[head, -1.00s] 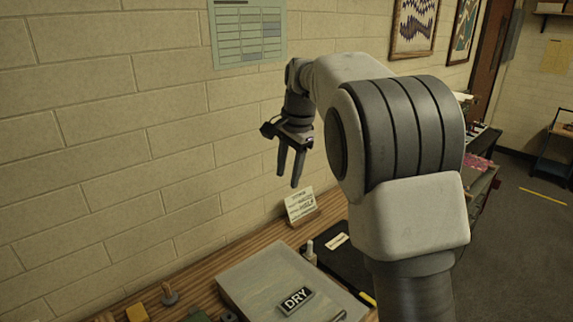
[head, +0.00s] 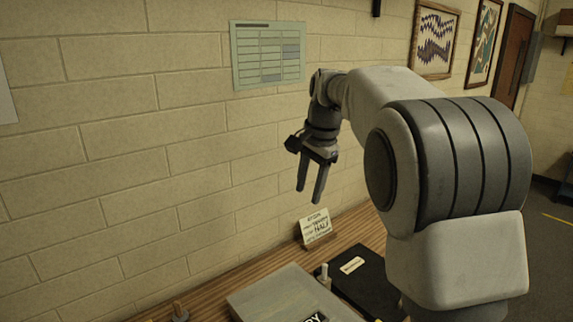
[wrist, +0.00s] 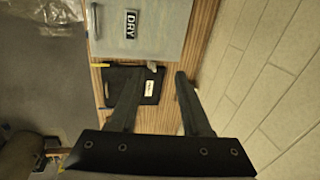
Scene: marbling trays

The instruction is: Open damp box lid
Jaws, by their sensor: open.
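A grey flat-topped box (head: 275,292) with a dark DRY label stands on the wooden bench, cut off by the bottom edge of the head view. It also shows at the top of the wrist view (wrist: 165,45). Beside it lies a flat black case or lid (head: 362,285) with a small white label, also in the wrist view (wrist: 151,99); the label is too small to read. I cannot tell whether either is the damp box. My gripper (head: 310,195) hangs above the bench near the wall, open and empty, fingers pointing down, apart from both. It also shows in the wrist view (wrist: 157,75).
A small white sign card (head: 315,226) stands on the bench (head: 215,295) against the brick wall. A small pale-topped bottle (head: 324,275) stands between the grey box and the black item. A green chart (head: 268,55) hangs on the wall.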

